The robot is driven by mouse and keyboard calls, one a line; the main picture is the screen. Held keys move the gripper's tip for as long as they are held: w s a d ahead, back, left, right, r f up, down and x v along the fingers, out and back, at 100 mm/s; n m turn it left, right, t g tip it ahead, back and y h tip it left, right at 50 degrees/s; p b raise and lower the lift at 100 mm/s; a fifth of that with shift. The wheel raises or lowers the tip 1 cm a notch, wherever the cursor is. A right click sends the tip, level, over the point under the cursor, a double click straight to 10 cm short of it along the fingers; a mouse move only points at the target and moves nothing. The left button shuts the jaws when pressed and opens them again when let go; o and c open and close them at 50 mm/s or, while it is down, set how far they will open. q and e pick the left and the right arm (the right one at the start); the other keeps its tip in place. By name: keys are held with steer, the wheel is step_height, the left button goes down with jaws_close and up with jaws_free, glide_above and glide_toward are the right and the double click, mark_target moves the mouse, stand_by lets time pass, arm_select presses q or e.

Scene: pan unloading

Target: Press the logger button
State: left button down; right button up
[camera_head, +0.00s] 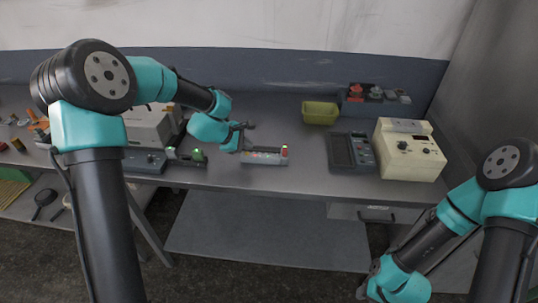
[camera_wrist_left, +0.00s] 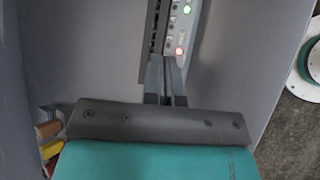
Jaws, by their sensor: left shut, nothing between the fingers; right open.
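A long narrow device (camera_head: 264,157) with small lights lies on the grey table in front of my left gripper; I cannot tell for certain that it is the logger. In the left wrist view the device (camera_wrist_left: 173,32) shows a lit green light (camera_wrist_left: 187,9) and a lit red light (camera_wrist_left: 180,51). My left gripper (camera_head: 246,136) is shut and empty. Its fingertips (camera_wrist_left: 166,62) overlap the device's near end in the wrist view, close to the red light; contact cannot be told. My right gripper (camera_head: 370,284) is open and empty at the bottom, off the table.
A dark handheld-like unit (camera_head: 351,151) and a cream box with knobs (camera_head: 408,152) stand to the right. A yellow-green bin (camera_head: 320,112) and a grey box with red parts (camera_head: 374,101) are behind. A grey machine (camera_head: 148,130) stands left. The table between is clear.

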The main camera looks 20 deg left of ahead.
mark_target(247, 154)
arm_select(q)
steer(key=shift+f, duration=0.1)
stand_by(0.5)
steer(key=shift+f, duration=0.35)
steer(key=shift+f, duration=0.45)
stand_by(0.9)
steer(key=shift+r, duration=0.9)
step_height(247, 154, up, 6)
stand_by(0.8)
